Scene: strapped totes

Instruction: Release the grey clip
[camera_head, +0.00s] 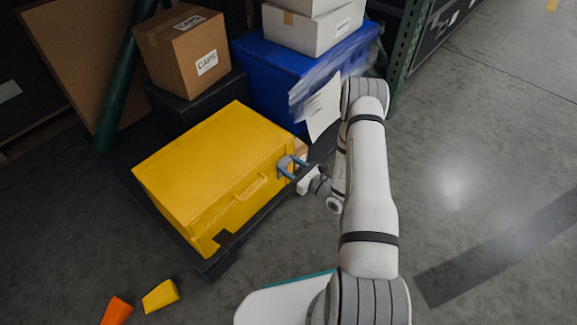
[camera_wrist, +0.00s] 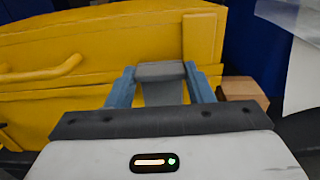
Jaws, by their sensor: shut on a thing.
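The yellow tote (camera_head: 205,155) sits on a low dark pallet, lid down, with a yellow handle on its front face. My gripper (camera_head: 289,165) is at the right end of that front face. In the wrist view its two blue fingers stand on either side of the grey clip (camera_wrist: 160,72), and it is shut on the clip. The clip is against or very close to the yellow wall (camera_wrist: 110,40); its contact with the wall is hidden. In the head view the clip cannot be told apart from the fingers.
A blue tote (camera_head: 265,75) with white boxes and loose sheets stands behind. A cardboard box (camera_head: 185,50) rests on a black tote. A green post (camera_head: 405,50) rises at the back right. Orange (camera_head: 116,311) and yellow (camera_head: 160,296) blocks lie on the floor. The right floor is clear.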

